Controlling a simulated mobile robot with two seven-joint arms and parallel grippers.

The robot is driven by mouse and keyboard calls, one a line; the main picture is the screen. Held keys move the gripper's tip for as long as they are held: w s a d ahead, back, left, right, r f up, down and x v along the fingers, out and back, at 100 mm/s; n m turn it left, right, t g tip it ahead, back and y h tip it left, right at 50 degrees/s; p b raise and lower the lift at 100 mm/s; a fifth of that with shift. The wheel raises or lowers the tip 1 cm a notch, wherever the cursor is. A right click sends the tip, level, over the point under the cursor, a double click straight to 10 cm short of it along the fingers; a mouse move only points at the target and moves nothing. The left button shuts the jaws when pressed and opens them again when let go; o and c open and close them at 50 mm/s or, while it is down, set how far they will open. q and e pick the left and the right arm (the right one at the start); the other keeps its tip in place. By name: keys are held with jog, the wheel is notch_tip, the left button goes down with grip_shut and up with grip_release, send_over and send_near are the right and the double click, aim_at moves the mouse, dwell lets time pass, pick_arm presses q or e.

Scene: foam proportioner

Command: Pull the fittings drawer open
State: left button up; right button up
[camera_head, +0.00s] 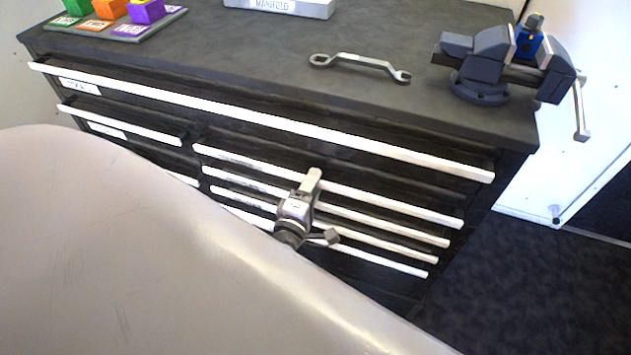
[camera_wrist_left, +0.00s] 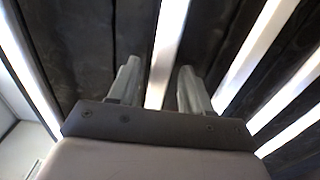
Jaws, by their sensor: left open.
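The dark tool cabinet has long pale drawer handles. A full-width top drawer has a handle (camera_head: 270,118) and a small label (camera_head: 80,86) at its left end, too small to read surely. Below it on the right is a stack of drawers, with an upper handle (camera_head: 400,206). My left gripper (camera_head: 319,207) is in front of this stack, open and empty. In the left wrist view its two fingers (camera_wrist_left: 157,88) stand apart, with a pale handle bar (camera_wrist_left: 170,35) running between them in the picture. Contact cannot be told. My right gripper is out of view.
On the dark cabinet top are a wrench (camera_head: 360,66), a vise (camera_head: 490,65), a manifold block (camera_head: 280,6) and a labelled board with coloured blocks (camera_head: 115,28). A smaller left drawer handle (camera_head: 120,124) also shows. Dark floor (camera_head: 530,290) is open at lower right.

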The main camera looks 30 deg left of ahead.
pick_arm(q)
jog(key=shift+x, duration=0.8)
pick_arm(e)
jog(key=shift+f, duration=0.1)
pick_arm(q)
jog(key=shift+c, duration=0.3)
